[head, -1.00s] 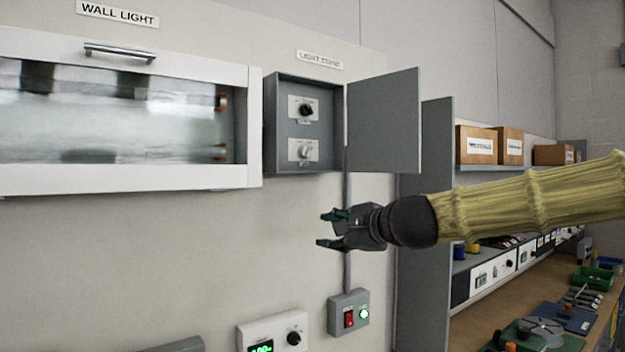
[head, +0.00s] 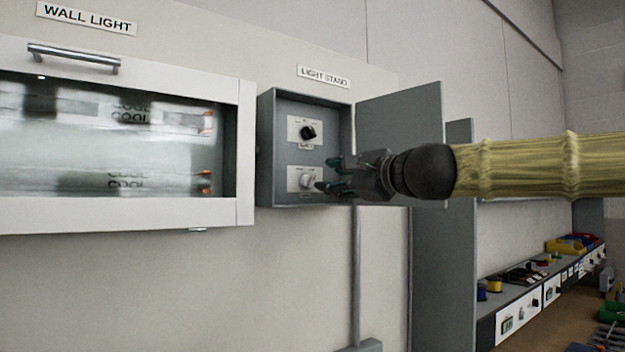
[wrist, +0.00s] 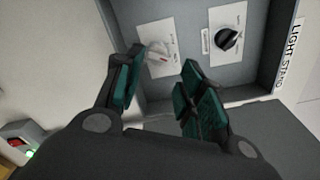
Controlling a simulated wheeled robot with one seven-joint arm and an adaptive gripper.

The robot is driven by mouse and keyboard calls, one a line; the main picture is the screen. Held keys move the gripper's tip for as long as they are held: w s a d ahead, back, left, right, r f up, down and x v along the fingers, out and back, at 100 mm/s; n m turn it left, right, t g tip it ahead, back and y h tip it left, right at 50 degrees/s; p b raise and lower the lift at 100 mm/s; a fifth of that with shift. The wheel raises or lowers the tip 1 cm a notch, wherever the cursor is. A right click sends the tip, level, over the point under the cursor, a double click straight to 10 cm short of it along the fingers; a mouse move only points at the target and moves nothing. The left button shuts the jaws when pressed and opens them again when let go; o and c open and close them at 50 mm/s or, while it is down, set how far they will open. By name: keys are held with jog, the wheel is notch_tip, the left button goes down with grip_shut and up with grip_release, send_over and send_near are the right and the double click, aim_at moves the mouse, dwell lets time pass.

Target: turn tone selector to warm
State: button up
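The light stand box (head: 268,150) is open on the wall, its door (head: 400,130) swung out to the right. Inside are two knobs on white plates: a black knob (head: 308,132) above and a light grey knob (head: 306,181) below. Their labels are too small to read, so I cannot tell which is the tone selector. My gripper (head: 328,175) is open and empty, just right of the grey knob. In the wrist view the grey knob (wrist: 158,52) shows beyond and between my fingertips, apparently untouched; the black knob (wrist: 228,39) is to its right.
A wall light cabinet (head: 245,150) with tubes behind its front stands close left of the box. The open door is close behind my gripper. A workbench with parts (head: 540,280) is at the lower right. The wall below the box is mostly clear.

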aim_at(313, 182)
jog(key=p+x, duration=0.1)
jog(key=x, duration=0.4)
jog(key=shift+w, duration=0.1)
jog(key=shift+p+x, duration=0.5)
jog(key=shift+x, duration=1.05)
jog(key=shift+w+f, duration=0.2)
jog(key=shift+f, duration=0.05)
jog(key=c, duration=0.8)
